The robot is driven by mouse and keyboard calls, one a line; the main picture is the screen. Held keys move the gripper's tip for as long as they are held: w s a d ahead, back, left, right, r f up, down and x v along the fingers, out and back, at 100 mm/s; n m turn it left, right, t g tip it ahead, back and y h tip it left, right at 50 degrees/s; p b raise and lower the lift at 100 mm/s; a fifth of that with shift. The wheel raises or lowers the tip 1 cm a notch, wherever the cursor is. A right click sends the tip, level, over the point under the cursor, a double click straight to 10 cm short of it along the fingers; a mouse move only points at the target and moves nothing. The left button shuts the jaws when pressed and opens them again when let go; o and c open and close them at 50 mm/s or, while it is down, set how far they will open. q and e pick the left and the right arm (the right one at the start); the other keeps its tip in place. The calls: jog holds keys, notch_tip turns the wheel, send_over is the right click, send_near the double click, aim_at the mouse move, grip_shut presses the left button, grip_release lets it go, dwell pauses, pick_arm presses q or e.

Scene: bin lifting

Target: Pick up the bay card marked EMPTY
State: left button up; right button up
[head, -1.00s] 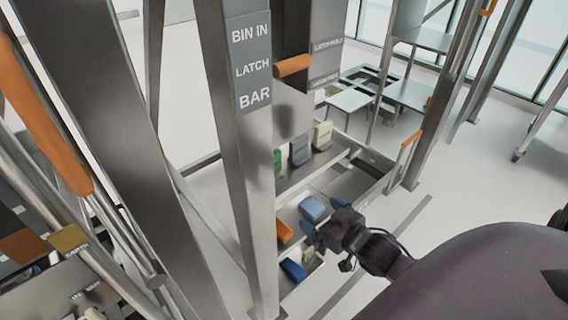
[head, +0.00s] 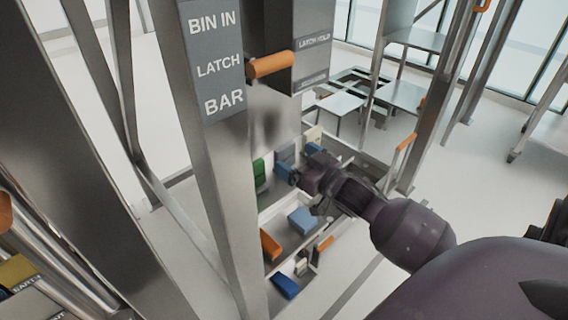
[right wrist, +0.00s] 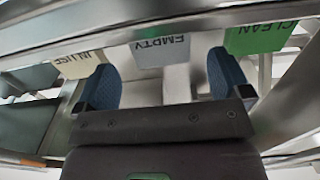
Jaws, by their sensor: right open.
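The EMPTY card is a grey card (right wrist: 160,54) with dark lettering, upside down in the right wrist view. It hangs between a cream IN USE card (right wrist: 80,62) and a green CLEAN card (right wrist: 258,38). In the head view the grey card (head: 286,152) is partly hidden behind my right gripper (head: 297,162). The green card (head: 259,172) and cream card (head: 312,133) stand on either side. My right gripper is open; in the wrist view its blue fingers (right wrist: 166,80) are spread, with the EMPTY card ahead between them. Nothing is held. My left gripper is out of view.
A metal post with a BIN IN LATCH BAR sign (head: 213,64) stands just left of the cards. An orange handle (head: 270,65) sticks out above. Below are blue (head: 302,220) and orange (head: 270,245) blocks in a tray. Open floor lies to the right.

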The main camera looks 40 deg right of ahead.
aim_at(287, 155)
jog(key=w, duration=0.2)
jog(key=w+b, duration=0.1)
jog(key=w, duration=0.1)
jog(key=shift+w+a+f, duration=0.1)
jog(key=shift+a+f, duration=0.15)
jog(key=shift+f, duration=0.15)
jog(key=shift+w+r, duration=0.15)
jog(key=shift+w, duration=0.15)
jog(key=c, duration=1)
jog(key=shift+r, duration=0.1)
